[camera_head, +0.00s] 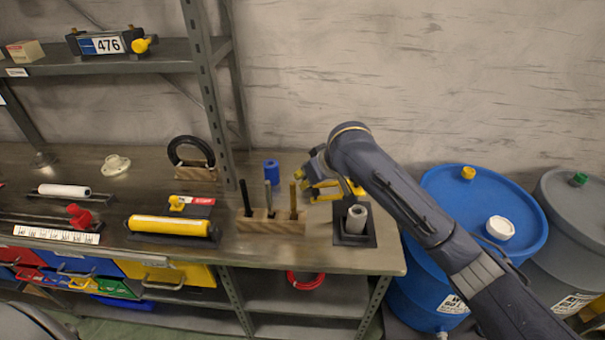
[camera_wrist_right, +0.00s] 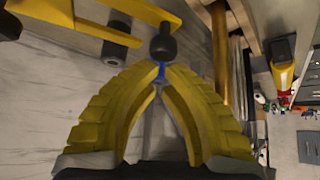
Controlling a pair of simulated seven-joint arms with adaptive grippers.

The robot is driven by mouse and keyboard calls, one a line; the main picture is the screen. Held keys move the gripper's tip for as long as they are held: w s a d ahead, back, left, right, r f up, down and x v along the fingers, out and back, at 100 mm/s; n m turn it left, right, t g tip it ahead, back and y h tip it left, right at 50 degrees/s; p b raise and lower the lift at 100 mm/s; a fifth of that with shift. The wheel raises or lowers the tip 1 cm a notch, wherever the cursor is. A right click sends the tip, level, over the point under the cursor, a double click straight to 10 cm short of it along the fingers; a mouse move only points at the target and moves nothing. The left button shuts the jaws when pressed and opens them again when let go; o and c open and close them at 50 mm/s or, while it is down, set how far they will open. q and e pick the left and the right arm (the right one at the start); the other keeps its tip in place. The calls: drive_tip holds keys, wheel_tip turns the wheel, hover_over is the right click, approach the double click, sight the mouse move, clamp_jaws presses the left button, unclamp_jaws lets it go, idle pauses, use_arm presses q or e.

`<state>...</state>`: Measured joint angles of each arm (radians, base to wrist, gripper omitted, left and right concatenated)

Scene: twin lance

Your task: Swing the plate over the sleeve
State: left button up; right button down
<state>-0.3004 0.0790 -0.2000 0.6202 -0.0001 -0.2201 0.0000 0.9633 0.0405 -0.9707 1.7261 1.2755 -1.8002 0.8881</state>
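A pale grey hollow sleeve (camera_head: 357,219) stands upright on a dark square base (camera_head: 343,238) near the bench's right end. A yellow flat part, which looks like the plate (camera_head: 355,188), shows behind it, partly hidden by my right arm. In the right wrist view, the yellow plate (camera_wrist_right: 150,11) crosses the top, with a black knob (camera_wrist_right: 164,43) by it. My right gripper (camera_head: 306,186) is left of and behind the sleeve. Its yellow fingers (camera_wrist_right: 161,70) come together at the knob and appear closed on it; the exact contact is partly hidden. My left gripper is out of view.
A wooden block (camera_head: 270,225) with several upright rods stands left of the sleeve, close to my right gripper. A blue cylinder (camera_head: 271,172) stands behind it. A yellow roller (camera_head: 170,226) lies further left.

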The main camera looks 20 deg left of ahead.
drive_tip(key=shift+s+d, duration=0.25)
drive_tip(key=shift+d, duration=0.1)
idle(0.3)
